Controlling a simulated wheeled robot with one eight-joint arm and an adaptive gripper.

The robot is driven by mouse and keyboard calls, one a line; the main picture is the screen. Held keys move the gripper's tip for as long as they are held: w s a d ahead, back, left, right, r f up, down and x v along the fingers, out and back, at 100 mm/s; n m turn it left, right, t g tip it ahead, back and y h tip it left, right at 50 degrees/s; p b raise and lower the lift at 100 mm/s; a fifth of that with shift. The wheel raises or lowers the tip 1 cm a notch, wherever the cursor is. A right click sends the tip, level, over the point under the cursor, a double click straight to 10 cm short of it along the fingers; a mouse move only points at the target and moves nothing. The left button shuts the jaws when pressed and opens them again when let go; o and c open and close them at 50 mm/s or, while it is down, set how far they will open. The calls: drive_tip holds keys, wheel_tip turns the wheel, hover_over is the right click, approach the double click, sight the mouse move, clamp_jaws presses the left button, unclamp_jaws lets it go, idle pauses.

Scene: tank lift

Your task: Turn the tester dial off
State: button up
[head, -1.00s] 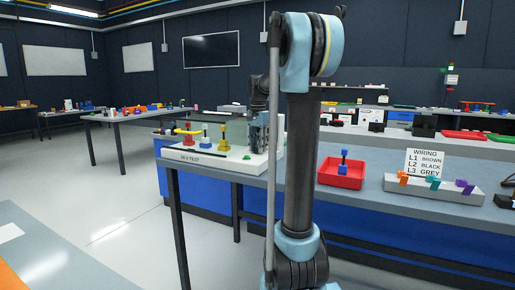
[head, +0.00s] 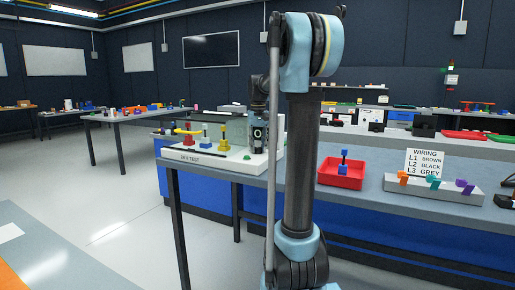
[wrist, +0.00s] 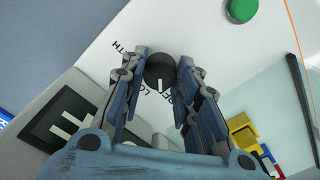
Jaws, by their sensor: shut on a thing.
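The tester is a white box marked 24 V TEST (head: 205,160) on the bench in the head view. In the wrist view its black round dial (wrist: 160,69) sits on the white panel, with a white pointer mark towards the bottom of the picture. Black lettering surrounds the dial, partly hidden by my fingers. My gripper (wrist: 161,65) is shut on the dial, one finger on each side. In the head view my wrist is over the tester's right end, and the dial cannot be made out there.
A green button (wrist: 243,10) is beside the dial on the panel. A dark display (wrist: 65,125) lies close to my left finger. Red (head: 187,130), blue (head: 205,138) and yellow (head: 223,140) parts stand on the tester. A red bin (head: 341,177) is to the right.

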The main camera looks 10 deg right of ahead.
drive_tip(key=shift+w+n, duration=0.1)
drive_tip(key=shift+n, duration=0.7)
drive_tip(key=o, duration=1.1)
wheel_tip(320, 180, up, 12)
drive_tip(key=shift+f, duration=0.1)
